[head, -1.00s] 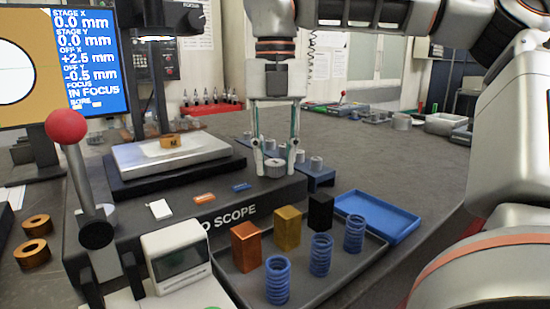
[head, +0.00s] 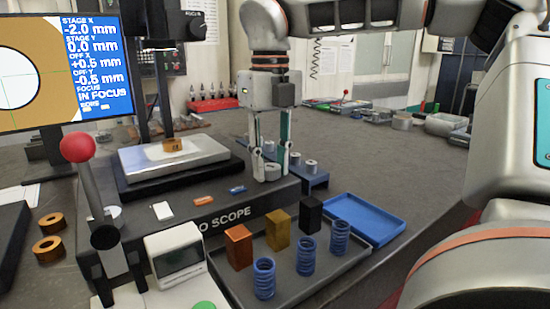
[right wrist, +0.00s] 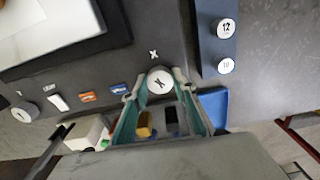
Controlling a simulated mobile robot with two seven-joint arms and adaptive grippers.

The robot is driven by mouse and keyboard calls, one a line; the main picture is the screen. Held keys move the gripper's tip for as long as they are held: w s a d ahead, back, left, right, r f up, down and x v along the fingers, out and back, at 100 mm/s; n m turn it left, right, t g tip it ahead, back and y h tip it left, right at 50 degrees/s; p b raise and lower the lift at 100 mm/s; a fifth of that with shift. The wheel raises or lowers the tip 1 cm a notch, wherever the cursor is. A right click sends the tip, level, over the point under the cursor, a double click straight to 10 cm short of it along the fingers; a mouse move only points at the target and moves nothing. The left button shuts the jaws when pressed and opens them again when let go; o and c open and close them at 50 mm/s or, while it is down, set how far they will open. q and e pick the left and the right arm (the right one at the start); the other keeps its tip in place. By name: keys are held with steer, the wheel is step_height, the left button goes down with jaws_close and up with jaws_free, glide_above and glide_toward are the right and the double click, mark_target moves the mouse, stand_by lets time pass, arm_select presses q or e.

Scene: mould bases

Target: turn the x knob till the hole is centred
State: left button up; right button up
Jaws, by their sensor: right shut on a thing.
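The X knob (right wrist: 160,80), a pale round cap marked X, sits at the edge of the dark scope base (head: 233,217). My right gripper (head: 270,172) is shut on it, with a fingertip on each side; in the right wrist view the knob is between the fingertips (right wrist: 158,88). The screen (head: 45,104) reads stage X -2.0, stage Y 0.0, off X +0.5, off Y -0.5 mm, in focus. On it the white hole (head: 14,78) is cut off by the picture's left edge. My left gripper is out of view.
A red-ball lever (head: 78,148) stands at the left front. A grey tray (head: 330,268) with coloured blocks and blue springs is in front, with a blue tray (head: 372,225) beside it. A blue rack with numbered pieces (right wrist: 217,75) stands close to the knob. Bare table lies behind it.

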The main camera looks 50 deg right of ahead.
mark_target(271, 167)
steer(key=shift+f+n, duration=0.1)
steer(key=shift+n, duration=0.5)
steer(key=o, duration=1.1)
step_height(271, 167, up, 12)
steer(key=shift+r, duration=0.1)
stand_by(0.3)
